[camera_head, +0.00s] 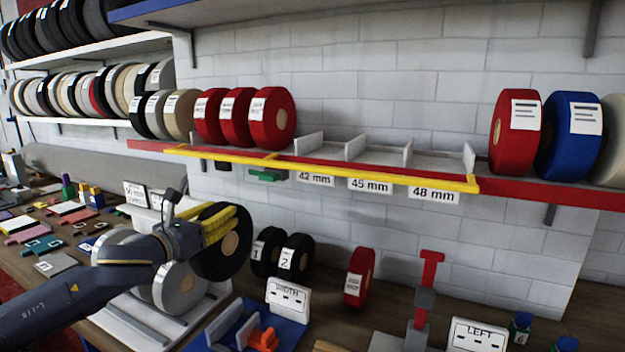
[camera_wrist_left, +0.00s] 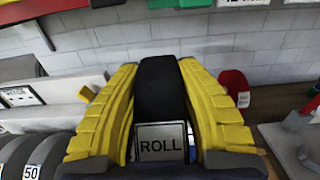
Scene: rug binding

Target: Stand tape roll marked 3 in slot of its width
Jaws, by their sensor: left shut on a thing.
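My left gripper (camera_head: 222,226) is shut on a black tape roll (camera_head: 213,262), held upright above the bench and below the shelf. In the left wrist view the roll (camera_wrist_left: 161,85) sits between the yellow fingers with a label reading "ROLL"; no number is readable. Black rolls marked 1 (camera_head: 263,254) and 2 (camera_head: 294,259) stand on the bench to the right. The slotted rack (camera_head: 380,176) on the wall shelf has empty slots between grey dividers, labelled 42 mm (camera_head: 315,179), 45 mm (camera_head: 369,185) and 48 mm (camera_head: 433,194). My right gripper is not in view.
Red rolls (camera_head: 270,118) stand left of the empty slots; a red roll (camera_head: 515,130) and a blue roll (camera_head: 570,135) stand right. On the bench are a WIDTH sign (camera_head: 287,298) with a blue gauge, a red roll (camera_head: 358,277), a red-grey post (camera_head: 425,290) and a LEFT sign (camera_head: 478,335).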

